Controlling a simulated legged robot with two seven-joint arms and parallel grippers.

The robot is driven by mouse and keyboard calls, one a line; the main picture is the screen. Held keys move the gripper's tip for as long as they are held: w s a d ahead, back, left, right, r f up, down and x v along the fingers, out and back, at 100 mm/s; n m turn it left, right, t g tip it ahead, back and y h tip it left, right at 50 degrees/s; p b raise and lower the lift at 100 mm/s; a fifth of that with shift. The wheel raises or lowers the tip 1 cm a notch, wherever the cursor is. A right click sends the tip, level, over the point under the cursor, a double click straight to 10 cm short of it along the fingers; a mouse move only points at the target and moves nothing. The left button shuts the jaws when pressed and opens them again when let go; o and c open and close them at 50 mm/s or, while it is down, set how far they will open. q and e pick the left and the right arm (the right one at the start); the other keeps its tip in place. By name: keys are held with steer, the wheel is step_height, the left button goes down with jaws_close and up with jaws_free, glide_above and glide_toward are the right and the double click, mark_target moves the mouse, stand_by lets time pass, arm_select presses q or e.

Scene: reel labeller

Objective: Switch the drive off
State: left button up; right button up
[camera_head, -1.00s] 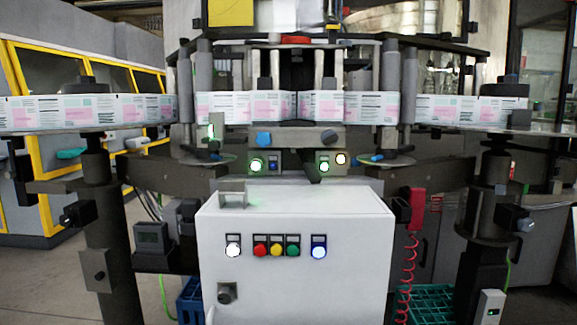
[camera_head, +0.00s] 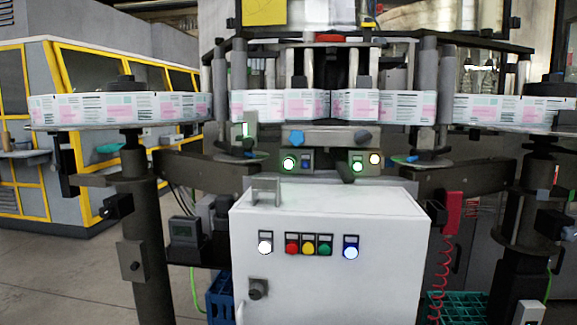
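A white control cabinet (camera_head: 330,285) stands in front of the labeller. Its face has a row of lamps and buttons: a lit white one (camera_head: 265,247), a red one (camera_head: 292,247), a yellow one (camera_head: 308,247), a green one (camera_head: 324,247) and a lit blue one (camera_head: 351,252). A dark rotary switch (camera_head: 258,289) sits low on the left of the face; its setting is too small to read. I cannot tell which control belongs to the drive. Neither of my grippers is in view.
Label reels (camera_head: 120,107) line the machine above the cabinet. A red handset with coiled cord (camera_head: 453,207) hangs at right. A blue crate (camera_head: 220,297) stands at left. The floor at left (camera_head: 100,280) is clear.

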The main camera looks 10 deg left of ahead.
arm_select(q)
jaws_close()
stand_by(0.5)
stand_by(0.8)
